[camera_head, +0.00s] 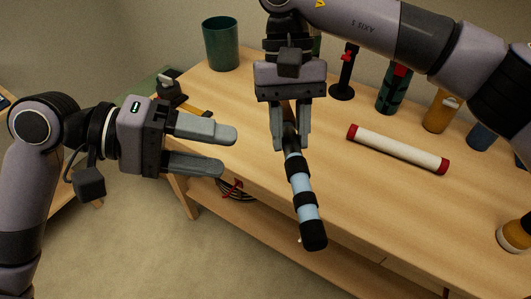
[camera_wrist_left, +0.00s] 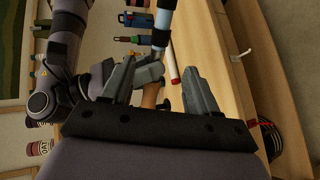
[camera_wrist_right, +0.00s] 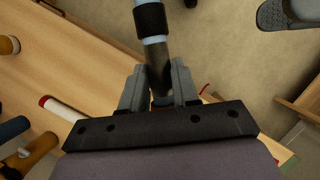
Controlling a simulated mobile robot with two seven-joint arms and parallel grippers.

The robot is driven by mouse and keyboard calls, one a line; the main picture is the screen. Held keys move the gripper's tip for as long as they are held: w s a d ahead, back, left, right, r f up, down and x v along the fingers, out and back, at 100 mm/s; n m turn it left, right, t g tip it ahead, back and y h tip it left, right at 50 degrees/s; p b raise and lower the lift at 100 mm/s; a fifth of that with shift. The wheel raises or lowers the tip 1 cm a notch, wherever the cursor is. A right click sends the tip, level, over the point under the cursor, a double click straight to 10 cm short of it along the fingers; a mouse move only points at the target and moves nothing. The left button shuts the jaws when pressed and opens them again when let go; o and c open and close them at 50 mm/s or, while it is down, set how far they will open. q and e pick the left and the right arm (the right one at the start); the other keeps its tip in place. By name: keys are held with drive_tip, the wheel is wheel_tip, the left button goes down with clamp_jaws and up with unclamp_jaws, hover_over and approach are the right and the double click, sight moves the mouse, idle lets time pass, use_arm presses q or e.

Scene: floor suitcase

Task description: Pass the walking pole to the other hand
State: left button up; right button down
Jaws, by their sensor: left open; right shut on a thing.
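The walking pole (camera_head: 302,188) is light blue with black bands and a black end. My right gripper (camera_head: 291,143) is shut on it. The pole slants down toward the camera, its black end beyond the table's front edge. In the right wrist view the pole (camera_wrist_right: 155,45) runs up from between the fingers. My left gripper (camera_head: 231,153) is open and empty, left of the pole and apart from it, its fingers pointing toward it. In the left wrist view the pole (camera_wrist_left: 164,28) shows beyond the open fingers. The pole's part behind the right gripper is mostly hidden.
A white tube with red ends (camera_head: 398,148) lies on the wooden table (camera_head: 350,195), right of the pole. A green cup (camera_head: 221,43) stands at the back left. Several bottles and jars line the back and right. The space between the left fingers and the pole is clear.

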sight(287, 164)
use_arm(q)
drive_tip(key=x, duration=1.1)
drive_tip(key=shift+d, duration=0.3)
clamp_jaws()
use_arm(e)
drive_tip(key=c, duration=0.8)
unclamp_jaws()
